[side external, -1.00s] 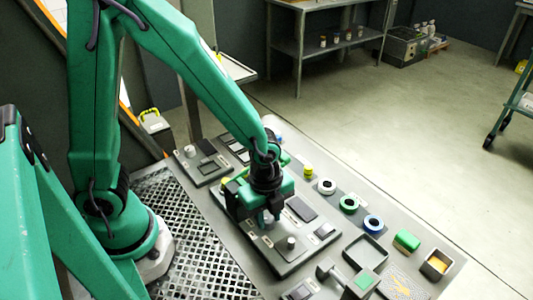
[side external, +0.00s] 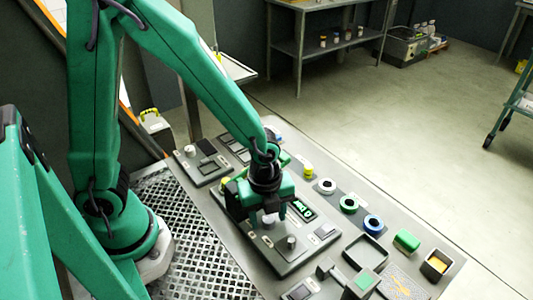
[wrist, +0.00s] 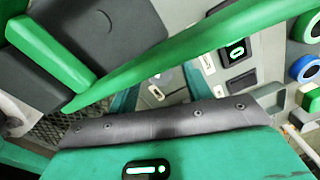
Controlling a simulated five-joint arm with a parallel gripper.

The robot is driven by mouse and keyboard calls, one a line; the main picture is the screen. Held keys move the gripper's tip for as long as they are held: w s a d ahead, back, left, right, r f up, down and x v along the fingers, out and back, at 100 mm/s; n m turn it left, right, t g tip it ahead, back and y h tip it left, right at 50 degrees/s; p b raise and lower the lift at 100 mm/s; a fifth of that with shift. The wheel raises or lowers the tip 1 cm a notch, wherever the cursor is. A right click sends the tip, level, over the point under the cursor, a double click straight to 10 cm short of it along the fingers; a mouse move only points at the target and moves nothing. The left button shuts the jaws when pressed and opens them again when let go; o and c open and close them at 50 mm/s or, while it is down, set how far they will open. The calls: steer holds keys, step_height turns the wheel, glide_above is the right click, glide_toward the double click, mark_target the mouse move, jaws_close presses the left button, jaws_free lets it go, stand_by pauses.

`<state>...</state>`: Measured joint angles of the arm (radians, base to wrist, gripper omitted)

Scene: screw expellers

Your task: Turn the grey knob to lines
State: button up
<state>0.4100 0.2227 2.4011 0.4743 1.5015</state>
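A dark panel plate (side external: 284,262) on the bench carries a small light-grey knob (side external: 291,242) that stands upright. A small display (side external: 303,209) on the same plate is lit with green marks; it also shows in the wrist view (wrist: 237,50). My gripper (side external: 268,219) points down over the plate, left of that knob and of the display. A pale grey part shows at its tip; I cannot tell whether it is a knob or a finger. The fingertips are mostly hidden, and I cannot tell whether they are open or shut.
Another panel with a grey knob (side external: 190,151) lies further back. White, green and blue rings (side external: 373,224) stand to the right, by a dark tray (side external: 366,251), a green block (side external: 407,240) and a small box (side external: 436,264). A perforated plate (side external: 190,240) lies left of the panel.

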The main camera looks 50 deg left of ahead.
mark_target(265, 217)
steer(key=shift+r, duration=0.1)
steer(key=shift+s+r, duration=0.15)
steer(key=shift+r, duration=3.7)
steer(key=shift+a, duration=0.1)
steer(key=s+a+r+n+t, duration=0.2)
steer(key=a+r+n, duration=0.4)
steer(key=n, duration=0.5)
steer(key=s+a+r+n+t, duration=0.3)
steer(key=a+r+n, duration=0.3)
steer(key=n, duration=0.4)
steer(key=shift+s+r+n, duration=0.15)
steer(key=shift+r+n, duration=0.25)
steer(key=shift+r, duration=0.45)
